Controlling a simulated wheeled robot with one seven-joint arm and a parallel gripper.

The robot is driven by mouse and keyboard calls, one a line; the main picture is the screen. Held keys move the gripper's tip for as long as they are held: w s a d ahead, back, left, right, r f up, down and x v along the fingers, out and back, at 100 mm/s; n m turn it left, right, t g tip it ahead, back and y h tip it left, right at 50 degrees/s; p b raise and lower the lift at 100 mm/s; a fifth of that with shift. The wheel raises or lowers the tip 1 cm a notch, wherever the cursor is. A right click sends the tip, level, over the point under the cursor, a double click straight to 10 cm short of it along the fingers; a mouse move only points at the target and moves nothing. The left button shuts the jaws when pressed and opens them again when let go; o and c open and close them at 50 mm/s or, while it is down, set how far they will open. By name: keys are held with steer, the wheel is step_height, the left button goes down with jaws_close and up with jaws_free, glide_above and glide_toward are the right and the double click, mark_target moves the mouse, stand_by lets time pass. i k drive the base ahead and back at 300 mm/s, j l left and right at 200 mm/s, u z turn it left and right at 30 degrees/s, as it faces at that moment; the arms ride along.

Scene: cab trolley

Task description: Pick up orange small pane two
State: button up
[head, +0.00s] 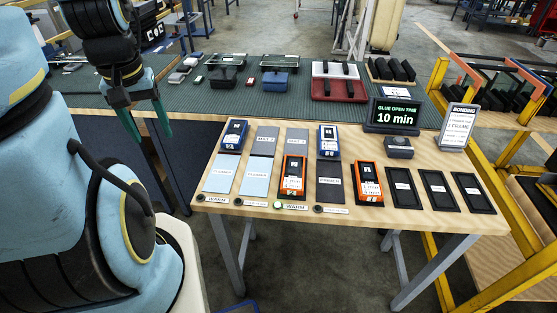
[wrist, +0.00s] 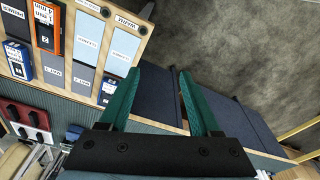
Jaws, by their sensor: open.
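At the right edge of the head view, a yellow trolley (head: 437,78) holds upright framed panes. One has an orange edge (head: 468,72), and another orange-red edge (head: 527,76) shows farther right. I cannot tell which is orange small pane two; no number is readable. My gripper (head: 147,136) hangs at the upper left, over the front edge of the green-topped bench, far from the panes. In the wrist view my gripper (wrist: 161,76) has its two green fingers apart with nothing between them. The wrist view shows no pane that I can make out.
A wooden table (head: 240,208) stands between my arm and the trolley. It carries blue and orange boxes, grey and light blue cards, black trays (head: 437,190) and a "10 min" sign (head: 397,116). A green-topped bench (head: 290,109) lies behind. Grey floor shows beneath the table.

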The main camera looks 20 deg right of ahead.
mark_target(294, 174)
steer(key=l+u, duration=0.1)
steer(key=u, duration=0.35)
steer(key=k+l+u, duration=0.1)
steer(key=u, duration=0.35)
steer(key=k+u, duration=0.15)
steer(key=u, duration=0.35)
steer(key=k+l+u, duration=0.1)
steer(key=k+u, duration=0.3)
steer(key=k, duration=0.3)
steer(key=k+j+u, duration=0.15)
steer(key=k+u, duration=0.25)
steer(key=k, duration=0.3)
steer(key=k+l, duration=0.15)
steer(key=k, duration=0.15)
steer(key=k+l, duration=0.1)
steer(key=k, duration=0.15)
